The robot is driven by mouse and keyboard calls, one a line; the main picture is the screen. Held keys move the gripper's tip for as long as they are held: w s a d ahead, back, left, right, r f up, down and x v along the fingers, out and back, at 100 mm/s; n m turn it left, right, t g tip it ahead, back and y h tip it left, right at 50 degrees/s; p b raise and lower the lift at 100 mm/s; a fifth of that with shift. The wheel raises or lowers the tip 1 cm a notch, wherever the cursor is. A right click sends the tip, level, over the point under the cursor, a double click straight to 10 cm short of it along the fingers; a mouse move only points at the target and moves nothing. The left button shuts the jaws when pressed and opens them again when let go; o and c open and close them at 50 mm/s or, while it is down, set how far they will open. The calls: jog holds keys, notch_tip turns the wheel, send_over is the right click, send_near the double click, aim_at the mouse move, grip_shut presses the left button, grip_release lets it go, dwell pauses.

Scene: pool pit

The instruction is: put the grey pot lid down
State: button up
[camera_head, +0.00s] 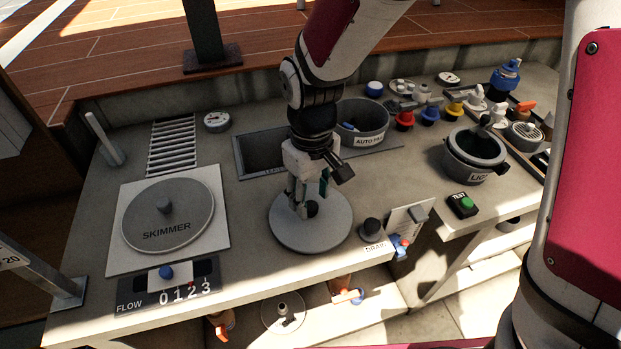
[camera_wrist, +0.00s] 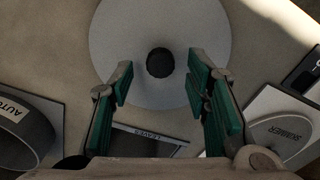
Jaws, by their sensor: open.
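The grey pot lid (camera_head: 322,236) is a flat round disc with a black knob. It lies flat on the counter, left of the drain knob, and also shows in the wrist view (camera_wrist: 120,40). My gripper (camera_head: 306,206) is above the lid, pointing down and partly hiding it in the head view. In the wrist view my open gripper (camera_wrist: 160,85) has its two green-padded fingers spread wide on either side, with the black knob (camera_wrist: 160,62) centred just beyond the gap between them. Neither finger appears to touch the knob.
The skimmer cover (camera_head: 167,215) lies left. Behind my gripper are a sunken leaves bin (camera_head: 258,153) and the open auto fill pot (camera_head: 362,120). A drain knob (camera_head: 371,229) stands close right of the lid. Bare counter (camera_head: 245,235) lies between skimmer and lid.

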aim_at(311, 206)
notch_tip(311, 206, up, 10)
jog(key=s+d+r+m+t, duration=0.2)
jog(key=s+d+r+m, duration=0.2)
jog(key=s+d, duration=0.4)
jog(key=s+d+r+m+t, duration=0.2)
jog(key=s+d+r+m, duration=0.1)
jog(key=s+d, duration=0.4)
jog(key=d+r, duration=0.1)
jog(key=d, duration=0.2)
jog(key=shift+s+d+r+m, duration=0.2)
jog(key=shift+s+r+m, duration=0.1)
jog(key=shift+s+m, duration=0.1)
jog(key=shift+r+p, duration=0.2)
jog(key=shift+p, duration=0.1)
dwell(0.6)
